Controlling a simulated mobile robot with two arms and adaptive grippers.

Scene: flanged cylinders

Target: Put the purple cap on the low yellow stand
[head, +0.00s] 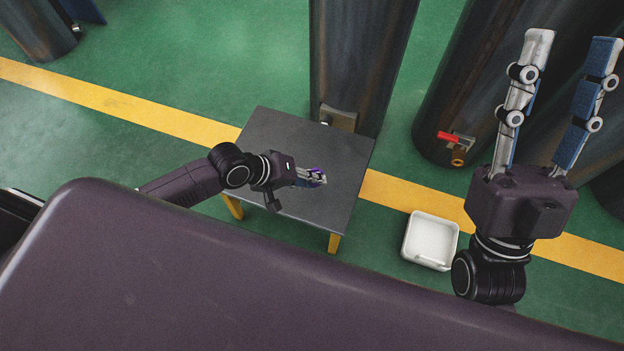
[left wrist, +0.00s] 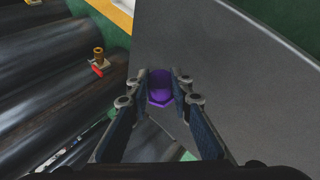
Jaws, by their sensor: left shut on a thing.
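The purple cap (head: 316,173) is held between the fingertips of my left gripper (head: 318,179), over the stand's top in the head view. In the left wrist view the cap (left wrist: 160,90) has a hexagonal flange and sits between both fingers of the left gripper (left wrist: 161,83). The low yellow stand (head: 268,130) has a dark grey top and yellow legs; its top also fills much of the left wrist view (left wrist: 235,65). I cannot tell whether the cap touches the top. My right gripper (head: 570,45) is open and empty, raised at the right.
A large dark cylinder (head: 355,60) stands at the stand's far edge. Another cylinder at the right bears a red-handled brass valve (head: 457,145). A white tray (head: 431,240) lies on the green floor right of the stand. The stand's top around the cap looks clear.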

